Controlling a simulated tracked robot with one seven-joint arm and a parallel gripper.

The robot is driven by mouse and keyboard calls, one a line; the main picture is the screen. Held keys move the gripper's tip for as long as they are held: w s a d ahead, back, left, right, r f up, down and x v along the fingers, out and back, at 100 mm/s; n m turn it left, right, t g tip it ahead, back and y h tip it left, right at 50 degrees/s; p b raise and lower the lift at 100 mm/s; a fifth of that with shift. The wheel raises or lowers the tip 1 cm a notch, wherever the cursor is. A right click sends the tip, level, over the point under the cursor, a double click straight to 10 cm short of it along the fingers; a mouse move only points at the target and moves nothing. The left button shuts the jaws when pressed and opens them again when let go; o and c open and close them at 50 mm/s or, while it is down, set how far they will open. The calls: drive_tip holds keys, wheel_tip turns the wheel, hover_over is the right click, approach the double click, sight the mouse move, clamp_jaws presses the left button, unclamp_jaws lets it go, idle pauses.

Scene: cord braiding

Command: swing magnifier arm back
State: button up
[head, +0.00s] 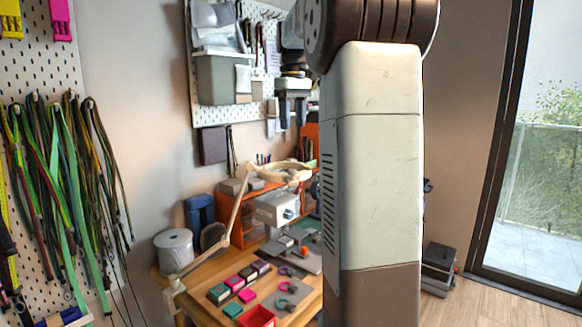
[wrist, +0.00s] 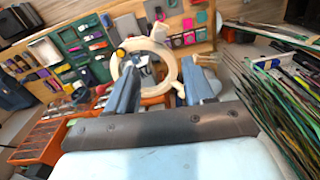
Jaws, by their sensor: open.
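The magnifier arm (head: 236,213) is a cream jointed arm clamped at the front left edge of the wooden workbench (head: 190,283). It rises and bends right to a ring-shaped magnifier head (head: 284,178) above the bench. In the wrist view the magnifier ring (wrist: 176,72) shows beyond and between the two fingers of my gripper (wrist: 160,72). The gripper is open, and nothing is seen held in it. I cannot tell how far the ring is from the fingertips. My gripper does not show in the head view, where my arm covers part of the bench's right side.
Colored blocks (head: 235,282), a red tray (head: 257,317) and a white spool (head: 174,250) are on the bench. An orange shelf (head: 262,209) stands behind the magnifier. Cords (head: 60,190) hang on the left pegboard. A dark case (head: 440,268) sits on the floor at right.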

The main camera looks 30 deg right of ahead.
sight(292, 170)
wheel_tip(292, 170, down, 14)
drive_tip(key=shift+r, duration=0.2)
idle(0.4)
drive_tip(key=shift+c, duration=0.3)
clamp_jaws()
